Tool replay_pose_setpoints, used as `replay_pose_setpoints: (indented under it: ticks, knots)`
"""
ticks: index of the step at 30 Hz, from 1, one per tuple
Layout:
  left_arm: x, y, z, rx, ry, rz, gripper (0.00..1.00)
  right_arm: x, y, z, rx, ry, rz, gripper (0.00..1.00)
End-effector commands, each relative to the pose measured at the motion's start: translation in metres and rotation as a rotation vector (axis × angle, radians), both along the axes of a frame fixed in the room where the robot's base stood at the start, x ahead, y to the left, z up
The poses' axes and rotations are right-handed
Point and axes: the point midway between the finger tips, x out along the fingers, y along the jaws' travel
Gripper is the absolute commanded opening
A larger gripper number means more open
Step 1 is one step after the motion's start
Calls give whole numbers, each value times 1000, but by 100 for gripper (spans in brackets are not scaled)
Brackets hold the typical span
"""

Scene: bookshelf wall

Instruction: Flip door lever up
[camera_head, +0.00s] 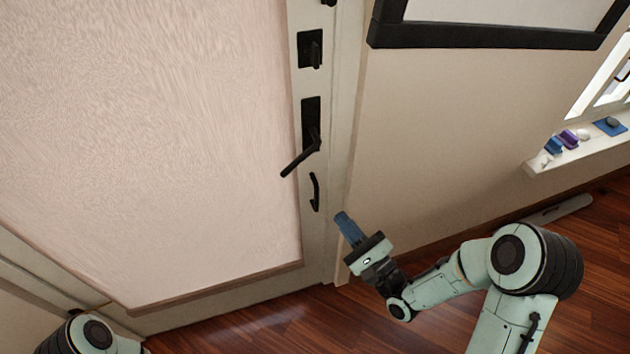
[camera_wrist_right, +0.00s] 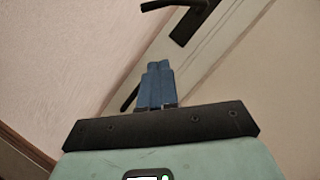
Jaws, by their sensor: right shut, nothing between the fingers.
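The door (camera_head: 170,130) has a pale panel and a light frame. Its black lever (camera_head: 300,160) slopes down to the left from a tall black plate on the door's right side. In the right wrist view the lever (camera_wrist_right: 165,5) shows at the top edge, beyond the fingers. My right gripper (camera_head: 342,217) is shut and empty, its blue fingers together. It is below and right of the lever, apart from it. The same fingers show in the right wrist view (camera_wrist_right: 158,75). Of my left arm only a part shows at the bottom left; its gripper is out of view.
A black latch plate (camera_head: 310,50) sits above the lever and a small curved black handle (camera_head: 315,192) below it. A black-framed board (camera_head: 490,36) hangs on the right wall. A window sill (camera_head: 580,146) holds small items.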

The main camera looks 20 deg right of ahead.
Motion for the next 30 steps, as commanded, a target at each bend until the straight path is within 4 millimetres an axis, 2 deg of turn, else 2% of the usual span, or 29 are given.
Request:
replay_pose_setpoints:
  ticks: [5,17,23,30]
  knots:
    - [1,0,-3,1,-3,1,43,-2,0,8,44,-25,23,0]
    - [1,0,-2,1,-2,1,43,2,2,10,44,-26,24,0]
    - [0,0,-2,0,0,0,43,28,13,19,44,-28,26,0]
    - [0,0,-2,0,1,0,43,74,32,36,44,-28,25,0]
